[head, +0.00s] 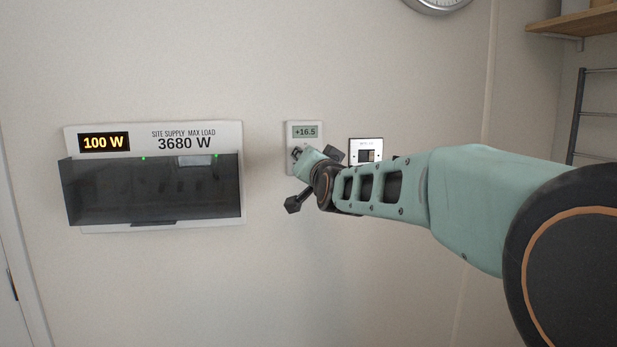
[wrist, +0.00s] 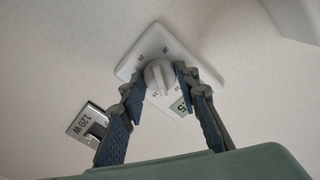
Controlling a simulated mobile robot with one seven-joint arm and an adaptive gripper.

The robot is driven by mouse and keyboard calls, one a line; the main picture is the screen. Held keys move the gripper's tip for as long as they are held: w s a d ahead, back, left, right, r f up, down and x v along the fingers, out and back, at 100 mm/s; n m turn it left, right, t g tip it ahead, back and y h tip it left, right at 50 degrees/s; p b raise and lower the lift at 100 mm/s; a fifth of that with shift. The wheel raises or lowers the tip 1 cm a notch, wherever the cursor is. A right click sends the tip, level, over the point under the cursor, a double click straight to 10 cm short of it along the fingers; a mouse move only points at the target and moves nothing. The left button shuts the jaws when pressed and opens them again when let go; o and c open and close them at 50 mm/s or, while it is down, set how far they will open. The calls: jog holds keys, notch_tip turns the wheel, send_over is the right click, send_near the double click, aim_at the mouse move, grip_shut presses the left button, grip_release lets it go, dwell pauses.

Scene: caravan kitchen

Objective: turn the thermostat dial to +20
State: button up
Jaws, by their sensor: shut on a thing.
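The thermostat (head: 290,128) is a white plate on the wall, its display reading +16.5. It also shows in the wrist view (wrist: 150,42), where its display is partly covered by a finger. The round light-grey dial (wrist: 158,76) with a raised grip sits on the plate, with small numbers around it. My gripper (wrist: 161,80) is shut on the dial, one finger on each side. In the head view my gripper (head: 299,156) is at the lower part of the thermostat and hides the dial.
A switch plate (head: 352,143) is just right of the thermostat; in the wrist view it carries a 120 W label (wrist: 78,122). A supply panel (head: 237,140) showing 100 W and 3680 W, with a dark cover, is at left. A clock and shelf (head: 575,22) are higher up.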

jog(key=shift+r+m+b, duration=0.15)
jog(key=shift+m+b, duration=3.55)
jog(key=shift+m, duration=4.6)
jog(key=o, duration=1.2)
jog(key=shift+c, duration=0.2)
